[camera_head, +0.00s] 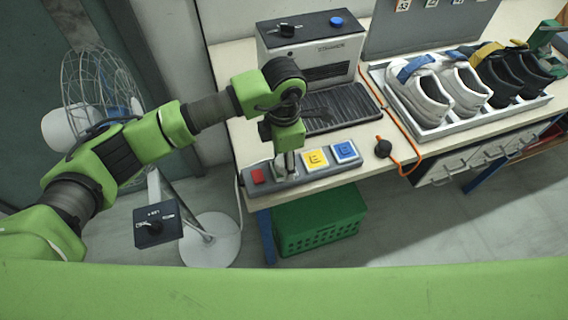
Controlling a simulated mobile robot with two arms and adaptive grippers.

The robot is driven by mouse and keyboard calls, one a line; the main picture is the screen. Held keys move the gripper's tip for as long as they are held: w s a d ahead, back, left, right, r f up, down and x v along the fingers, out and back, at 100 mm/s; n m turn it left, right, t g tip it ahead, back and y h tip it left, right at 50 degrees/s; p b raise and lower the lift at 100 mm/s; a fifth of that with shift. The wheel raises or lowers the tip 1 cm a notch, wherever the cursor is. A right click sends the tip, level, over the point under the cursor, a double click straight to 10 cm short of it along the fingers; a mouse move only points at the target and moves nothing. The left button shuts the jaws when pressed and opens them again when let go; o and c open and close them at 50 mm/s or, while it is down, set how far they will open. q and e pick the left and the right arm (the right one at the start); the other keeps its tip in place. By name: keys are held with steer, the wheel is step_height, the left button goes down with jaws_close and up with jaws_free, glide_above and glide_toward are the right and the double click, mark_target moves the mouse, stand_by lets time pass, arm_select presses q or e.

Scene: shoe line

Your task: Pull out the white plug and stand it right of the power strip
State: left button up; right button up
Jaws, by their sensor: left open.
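The grey power strip (304,177) lies along the front edge of the workbench. It has a red switch (258,177) at its left end, a yellow plug (315,158) and a blue plug (345,151) to the right. My left gripper (285,165) points down at the strip between the red switch and the yellow plug. It is open. The white plug cannot be made out clearly; pale parts show at the fingertips, and I cannot tell plug from fingers. My right gripper is not in view.
Right of the strip, a black bulb (383,148) with an orange cord lies on the bench. A green crate (320,218) stands below.

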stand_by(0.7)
arm_select(q)
steer(key=shift+b, duration=0.35)
jaws_close()
steer(key=shift+r, duration=0.1)
steer(key=shift+r, duration=0.1)
steer(key=shift+r+p, duration=1.1)
steer(key=shift+r, duration=1.75)
